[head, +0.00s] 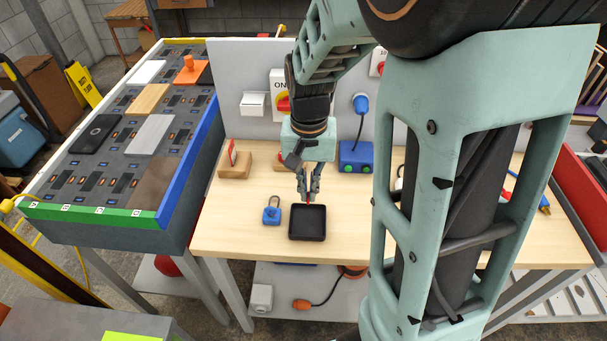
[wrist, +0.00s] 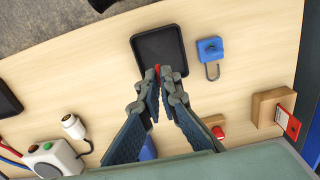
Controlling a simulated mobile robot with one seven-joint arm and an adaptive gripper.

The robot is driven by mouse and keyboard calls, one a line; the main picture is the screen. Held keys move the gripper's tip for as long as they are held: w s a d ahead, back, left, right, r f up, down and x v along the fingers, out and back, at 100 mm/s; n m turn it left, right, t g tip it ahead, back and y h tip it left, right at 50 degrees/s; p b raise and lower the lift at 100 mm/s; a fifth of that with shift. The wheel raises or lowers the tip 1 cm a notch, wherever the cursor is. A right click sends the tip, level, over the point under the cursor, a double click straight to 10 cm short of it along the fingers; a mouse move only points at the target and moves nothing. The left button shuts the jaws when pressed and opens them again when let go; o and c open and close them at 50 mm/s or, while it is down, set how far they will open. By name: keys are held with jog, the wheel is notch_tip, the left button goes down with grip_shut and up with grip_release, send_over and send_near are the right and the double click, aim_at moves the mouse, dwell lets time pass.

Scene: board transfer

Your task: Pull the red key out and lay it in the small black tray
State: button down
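The small black tray (head: 307,236) lies flat and empty on the light wood bench; it also shows in the wrist view (wrist: 158,45). My gripper (head: 309,195) points down at the tray's back edge, in the head view. In the wrist view my gripper (wrist: 157,75) has its fingertips close together on a small red piece, the red key (wrist: 157,67). Only a bit of the key shows; the fingers hide the rest. It appears held above the tray's rim; the exact height is unclear.
A blue padlock (head: 271,215) lies left of the tray. A wooden block with a red card (head: 233,165) stands farther back left. Another wooden block with a red part (wrist: 217,132) is behind the gripper. A blue box (head: 355,155) stands at the back.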

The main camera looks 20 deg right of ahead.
notch_tip(320, 180, down, 7)
jog(key=b, duration=0.5)
jog(key=shift+f, duration=0.1)
jog(key=c, duration=2.6)
grip_release()
jog(key=shift+c, duration=0.2)
jog(key=o, duration=0.6)
jog(key=shift+c, duration=0.2)
notch_tip(320, 180, up, 12)
jog(key=shift+a+r, duration=0.1)
